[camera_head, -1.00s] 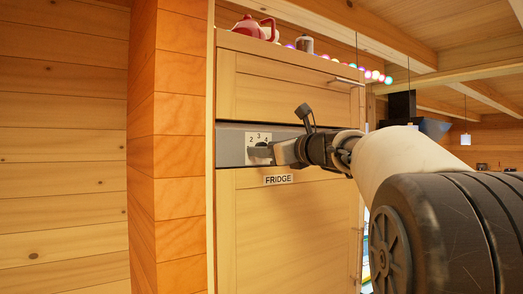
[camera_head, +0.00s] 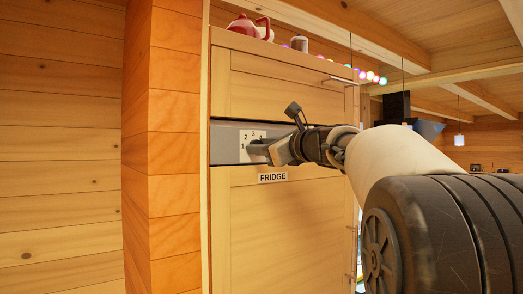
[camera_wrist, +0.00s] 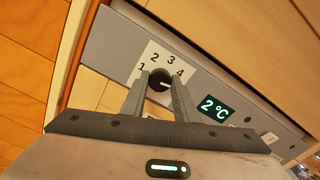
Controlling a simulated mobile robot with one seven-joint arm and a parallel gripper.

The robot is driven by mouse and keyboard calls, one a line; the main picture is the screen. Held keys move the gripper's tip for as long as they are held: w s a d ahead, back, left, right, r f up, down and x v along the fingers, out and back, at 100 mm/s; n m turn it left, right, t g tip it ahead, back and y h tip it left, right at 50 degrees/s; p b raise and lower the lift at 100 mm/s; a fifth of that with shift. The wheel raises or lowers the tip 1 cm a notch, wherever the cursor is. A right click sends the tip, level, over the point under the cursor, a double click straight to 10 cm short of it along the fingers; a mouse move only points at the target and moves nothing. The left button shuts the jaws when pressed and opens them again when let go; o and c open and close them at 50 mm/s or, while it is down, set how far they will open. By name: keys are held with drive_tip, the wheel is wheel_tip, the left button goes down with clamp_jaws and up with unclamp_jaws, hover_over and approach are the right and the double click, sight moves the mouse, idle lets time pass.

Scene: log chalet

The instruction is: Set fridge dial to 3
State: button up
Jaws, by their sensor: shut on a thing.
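The fridge dial (camera_wrist: 159,77) is a round black knob on a white plate (camera_wrist: 152,60) marked 1, 2, 3 and 4. In the wrist view a short white mark shows on the knob's lower right part, near the 4 side; I cannot tell exactly which number it points at. My gripper (camera_wrist: 158,84) is shut on the dial, with one finger on each side. In the head view my gripper (camera_head: 268,149) reaches in from the right and hides the dial and part of the plate.
A grey panel (camera_head: 225,143) carries the plate, and a display (camera_wrist: 217,107) reads 2 °C. Below is a wooden door with a FRIDGE label (camera_head: 272,177). A wooden wall (camera_head: 60,150) lies left.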

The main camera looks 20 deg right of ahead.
drive_tip(key=shift+n+b, duration=3.85)
drive_tip(key=shift+n, duration=3.85)
drive_tip(key=shift+r, duration=0.1)
drive_tip(key=o, duration=1.1)
drive_tip(key=shift+c, duration=0.2)
drive_tip(key=b+v, duration=0.1)
drive_tip(key=v, duration=1.6)
drive_tip(key=shift+s, duration=0.2)
